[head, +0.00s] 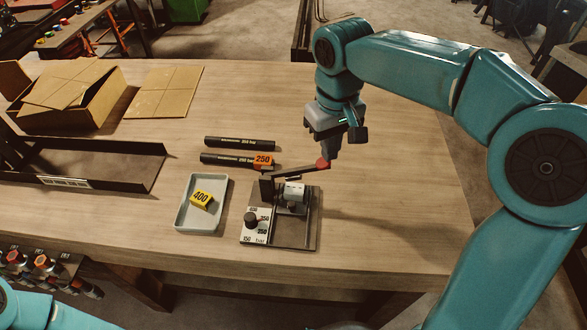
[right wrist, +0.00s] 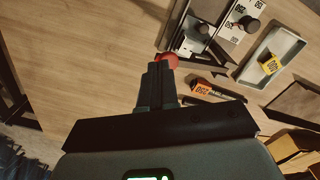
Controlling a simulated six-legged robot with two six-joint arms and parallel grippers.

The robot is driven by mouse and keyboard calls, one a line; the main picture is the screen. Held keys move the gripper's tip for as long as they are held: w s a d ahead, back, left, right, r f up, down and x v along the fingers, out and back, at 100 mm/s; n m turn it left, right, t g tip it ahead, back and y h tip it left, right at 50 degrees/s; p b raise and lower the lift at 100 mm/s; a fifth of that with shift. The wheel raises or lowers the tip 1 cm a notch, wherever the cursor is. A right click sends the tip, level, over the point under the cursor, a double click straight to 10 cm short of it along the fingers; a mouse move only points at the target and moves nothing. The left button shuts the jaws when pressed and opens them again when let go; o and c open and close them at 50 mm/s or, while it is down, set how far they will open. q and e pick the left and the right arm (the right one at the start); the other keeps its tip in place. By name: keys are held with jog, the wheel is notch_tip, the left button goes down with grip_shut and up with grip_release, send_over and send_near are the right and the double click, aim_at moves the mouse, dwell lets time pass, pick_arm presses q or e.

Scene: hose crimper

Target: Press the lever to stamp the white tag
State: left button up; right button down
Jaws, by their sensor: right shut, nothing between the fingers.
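The press (head: 308,228) stands on the table, with a dark lever (head: 290,173) that ends in a red knob (head: 322,164). A small white piece (head: 294,190), which looks like the white tag, sits in the press below the lever; its face is too small to read. My right gripper (head: 332,158) is shut and empty, pointing down at the red knob. In the right wrist view the knob (right wrist: 168,61) is right at the shut fingertips (right wrist: 158,66); I cannot tell whether they touch. The lever is raised, sloping up toward the knob. My left gripper is out of view.
A grey tray (head: 181,222) holding a yellow 400 tag (head: 201,200) is left of the press. Two black hoses (head: 239,142) lie behind, one with an orange 250 tag (head: 262,160). Cardboard boxes (head: 75,112) and a dark rack (head: 120,165) are at left. The table's right side is clear.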

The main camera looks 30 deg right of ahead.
aim_at(328, 166)
jog(key=shift+f+b, duration=2.1)
jog(key=shift+f, duration=0.85)
jog(key=shift+r, duration=0.2)
notch_tip(328, 166, up, 13)
jog(key=p, duration=1.2)
jog(key=shift+w, duration=0.1)
